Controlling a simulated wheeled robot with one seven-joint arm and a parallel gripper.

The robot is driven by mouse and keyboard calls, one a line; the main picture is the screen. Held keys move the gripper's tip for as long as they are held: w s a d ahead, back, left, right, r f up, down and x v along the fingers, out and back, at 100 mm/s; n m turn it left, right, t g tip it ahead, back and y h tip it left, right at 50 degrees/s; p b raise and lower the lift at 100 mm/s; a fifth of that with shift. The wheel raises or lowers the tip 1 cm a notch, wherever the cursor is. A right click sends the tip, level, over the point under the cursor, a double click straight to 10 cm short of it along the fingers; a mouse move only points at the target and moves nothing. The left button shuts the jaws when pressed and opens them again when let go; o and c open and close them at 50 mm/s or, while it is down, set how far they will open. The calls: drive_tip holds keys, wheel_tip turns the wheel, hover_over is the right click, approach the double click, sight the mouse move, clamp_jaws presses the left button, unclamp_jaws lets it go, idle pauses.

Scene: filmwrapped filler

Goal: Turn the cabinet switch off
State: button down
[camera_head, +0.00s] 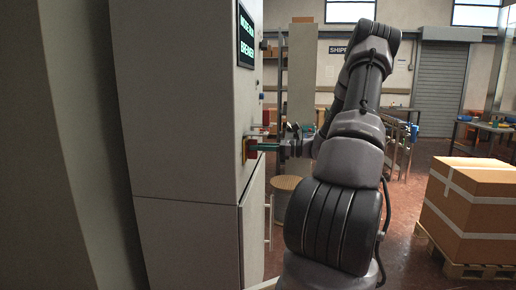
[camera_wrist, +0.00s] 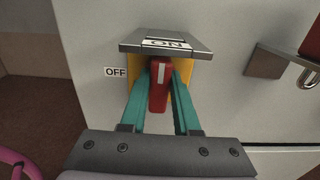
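The cabinet switch has a red handle (camera_wrist: 159,88) with a white stripe on a yellow plate (camera_wrist: 188,72). In the wrist view the handle points up toward the ON label (camera_wrist: 166,43); the OFF label (camera_wrist: 115,72) is at its left. My gripper (camera_wrist: 162,78) has its two teal fingers on either side of the handle. The left finger looks very close to it and a narrow gap seems to show on the right; I cannot tell whether they press on it. In the head view my gripper (camera_head: 262,147) reaches the switch on the side of the grey cabinet (camera_head: 185,130).
A grey ledge (camera_wrist: 165,36) juts out just above the handle. A latch with a padlock (camera_wrist: 311,68) is to the right in the wrist view. Taped boxes (camera_head: 478,205) on a pallet stand at the right in the head view, with open floor between.

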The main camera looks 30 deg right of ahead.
idle(0.3)
drive_tip(key=shift+s+a+f+n, duration=0.1)
drive_tip(key=shift+s+f+n, duration=0.1)
drive_tip(key=shift+n, duration=2.75)
drive_tip(key=shift+s+a+f+n, duration=0.1)
drive_tip(key=shift+s+f+n, duration=0.1)
drive_tip(key=shift+n, duration=2.8)
drive_tip(key=shift+s+a+f+n, duration=0.1)
drive_tip(key=shift+f+n, duration=0.1)
drive_tip(key=shift+n, duration=2.75)
drive_tip(key=c, duration=0.6)
unclamp_jaws()
drive_tip(key=shift+c, duration=0.2)
drive_tip(key=v, duration=1)
drive_tip(key=shift+s+d, duration=0.25)
drive_tip(key=shift+d, duration=0.1)
